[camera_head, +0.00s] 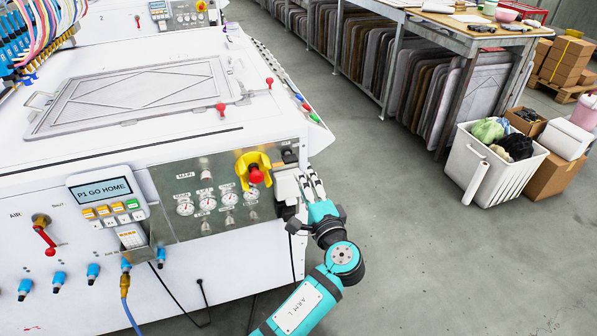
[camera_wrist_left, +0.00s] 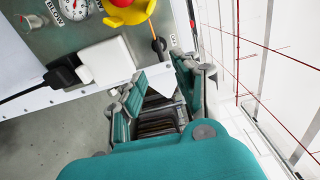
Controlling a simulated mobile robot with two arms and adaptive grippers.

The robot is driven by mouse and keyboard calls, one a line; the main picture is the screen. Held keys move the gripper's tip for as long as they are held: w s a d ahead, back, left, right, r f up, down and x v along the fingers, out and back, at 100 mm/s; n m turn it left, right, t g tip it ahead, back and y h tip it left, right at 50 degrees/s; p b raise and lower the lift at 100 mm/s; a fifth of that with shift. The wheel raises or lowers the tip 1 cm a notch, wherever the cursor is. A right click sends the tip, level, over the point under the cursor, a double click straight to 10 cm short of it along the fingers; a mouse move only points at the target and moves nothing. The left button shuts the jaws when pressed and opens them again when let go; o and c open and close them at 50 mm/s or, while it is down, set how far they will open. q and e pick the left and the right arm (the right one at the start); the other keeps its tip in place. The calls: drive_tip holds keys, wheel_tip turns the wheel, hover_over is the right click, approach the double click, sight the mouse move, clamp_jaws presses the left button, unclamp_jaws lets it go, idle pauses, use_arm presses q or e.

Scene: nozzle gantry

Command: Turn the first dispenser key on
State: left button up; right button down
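My left gripper (camera_head: 311,178) is at the right end of the white machine's front, beside a white box (camera_head: 286,183). In the left wrist view the gripper (camera_wrist_left: 162,85) is open, its teal fingers apart with nothing held between them. A small dark round part (camera_wrist_left: 158,44), possibly the key, shows on the panel just beyond the fingertips, near a small label. The first key cannot be surely identified. A dark fitting (camera_head: 289,156) shows above the gripper in the head view. My right gripper is in neither view.
A yellow collar with a red knob (camera_head: 255,175) and several gauges (camera_head: 207,203) are left of the gripper. The white box (camera_wrist_left: 105,62) has a black plug and cable. A control pad (camera_head: 104,200) is farther left. Floor right of the arm is clear up to a white bin (camera_head: 480,180).

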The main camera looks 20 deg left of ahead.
use_arm(q)
drive_tip(key=shift+v, duration=1.7)
